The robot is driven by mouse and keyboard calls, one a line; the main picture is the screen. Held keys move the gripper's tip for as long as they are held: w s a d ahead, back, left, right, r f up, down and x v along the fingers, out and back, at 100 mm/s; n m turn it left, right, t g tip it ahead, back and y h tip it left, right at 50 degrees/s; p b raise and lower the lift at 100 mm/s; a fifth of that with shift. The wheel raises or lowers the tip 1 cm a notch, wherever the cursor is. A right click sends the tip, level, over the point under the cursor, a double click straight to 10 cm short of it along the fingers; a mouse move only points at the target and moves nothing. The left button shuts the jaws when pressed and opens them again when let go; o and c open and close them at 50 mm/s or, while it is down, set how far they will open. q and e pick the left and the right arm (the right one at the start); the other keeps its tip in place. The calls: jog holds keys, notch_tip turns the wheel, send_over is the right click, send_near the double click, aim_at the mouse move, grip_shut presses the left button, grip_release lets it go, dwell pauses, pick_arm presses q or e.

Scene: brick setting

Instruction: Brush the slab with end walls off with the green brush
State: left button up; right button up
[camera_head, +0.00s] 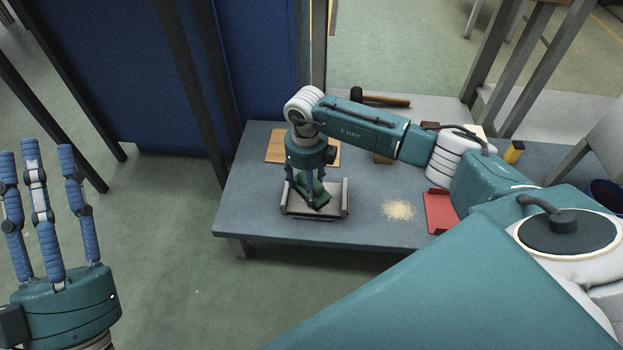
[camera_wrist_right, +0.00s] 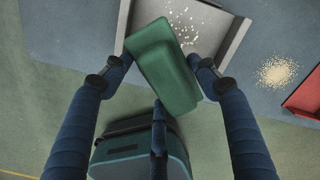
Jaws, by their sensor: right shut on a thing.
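The grey slab with end walls (camera_head: 292,207) lies near the front edge of the blue-grey table. In the right wrist view the slab (camera_wrist_right: 222,22) carries scattered pale crumbs (camera_wrist_right: 183,28). My right gripper (camera_head: 310,194) points down over the slab, shut on the green brush (camera_head: 320,196). The brush (camera_wrist_right: 168,68) shows between its fingers in the right wrist view, over the slab's near part and front edge. Whether it touches the slab I cannot tell. My left gripper (camera_head: 40,150) is open and empty, fingers upright, at the far left, away from the table.
A pale crumb pile (camera_head: 399,210) lies on the table (camera_head: 262,222) right of the slab, with a red tray (camera_head: 439,211) beyond it. A wooden board (camera_head: 276,146) lies behind my right gripper. A hammer (camera_head: 385,100) and a yellow-black item (camera_head: 514,152) are farther back.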

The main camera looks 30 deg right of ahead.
jog(key=shift+r+p, duration=0.45)
jog(key=shift+r, duration=0.65)
pick_arm(q)
jog(key=w+a+f+g+y, duration=0.1)
jog(key=w+f+g, duration=0.3)
jog(key=f, duration=0.4)
jog(key=shift+a+f+g+y+p, duration=0.15)
jog(key=shift+f+g+y+p, duration=0.15)
jog(key=shift+f+g+p, duration=0.1)
pick_arm(e)
jog(key=shift+r, duration=0.2)
